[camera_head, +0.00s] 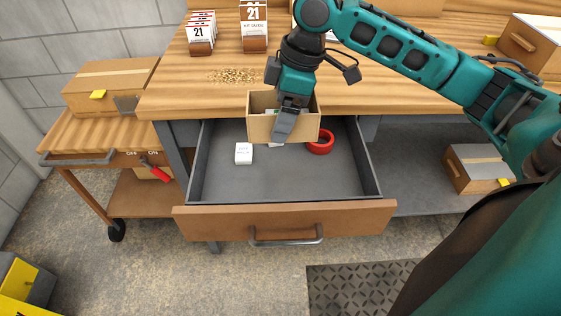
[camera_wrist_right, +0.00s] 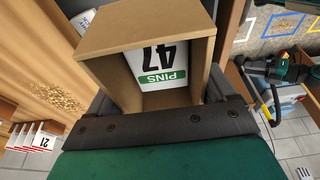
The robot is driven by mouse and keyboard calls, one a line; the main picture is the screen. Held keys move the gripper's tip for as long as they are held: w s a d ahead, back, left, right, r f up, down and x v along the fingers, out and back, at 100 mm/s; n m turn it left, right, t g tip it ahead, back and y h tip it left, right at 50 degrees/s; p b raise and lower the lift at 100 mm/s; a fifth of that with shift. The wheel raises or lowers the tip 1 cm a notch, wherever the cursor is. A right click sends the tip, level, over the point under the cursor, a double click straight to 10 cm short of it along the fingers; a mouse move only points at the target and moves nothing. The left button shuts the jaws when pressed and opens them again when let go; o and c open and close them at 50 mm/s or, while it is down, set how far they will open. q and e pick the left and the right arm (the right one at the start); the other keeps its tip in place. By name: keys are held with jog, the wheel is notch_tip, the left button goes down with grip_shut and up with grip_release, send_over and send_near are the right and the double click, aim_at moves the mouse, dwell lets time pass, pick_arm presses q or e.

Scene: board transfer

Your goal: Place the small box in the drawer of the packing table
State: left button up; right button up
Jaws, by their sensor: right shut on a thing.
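The small box (camera_head: 263,130) is a tan, open-topped box held by my right gripper (camera_head: 287,124) above the back part of the open drawer. The gripper is shut on one wall of it. In the right wrist view the box (camera_wrist_right: 140,38) is tilted, and a white and green card marked "47 PINS" (camera_wrist_right: 160,65) shows inside. The drawer (camera_head: 285,222) of the packing table (camera_head: 170,100) is pulled out. My left gripper is in neither view.
In the drawer lie a small white box (camera_head: 243,153) and a red ring (camera_head: 321,143); its front half is clear. Card stacks (camera_head: 201,36) and scattered small bits (camera_head: 233,76) are on the tabletop. A cart (camera_head: 60,133) with a carton (camera_head: 112,82) stands at left.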

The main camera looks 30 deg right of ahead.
notch_tip(320, 180, down, 12)
jog(key=shift+r+b, duration=0.15)
jog(key=shift+b, duration=1)
notch_tip(320, 180, down, 5)
jog(key=shift+r+b, duration=0.1)
jog(key=shift+b, duration=0.55)
jog(key=shift+f, duration=0.4)
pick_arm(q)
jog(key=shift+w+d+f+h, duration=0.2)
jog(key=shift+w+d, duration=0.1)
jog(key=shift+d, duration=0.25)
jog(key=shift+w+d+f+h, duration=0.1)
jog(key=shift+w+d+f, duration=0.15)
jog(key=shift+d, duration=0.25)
pick_arm(e)
jog(key=o, duration=0.6)
jog(key=shift+f, duration=0.1)
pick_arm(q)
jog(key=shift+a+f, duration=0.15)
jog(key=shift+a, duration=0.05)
pick_arm(e)
jog(key=shift+o, duration=1.3)
pick_arm(q)
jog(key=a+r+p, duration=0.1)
jog(key=p, duration=0.1)
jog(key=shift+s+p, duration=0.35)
pick_arm(e)
jog(key=v, duration=1.2)
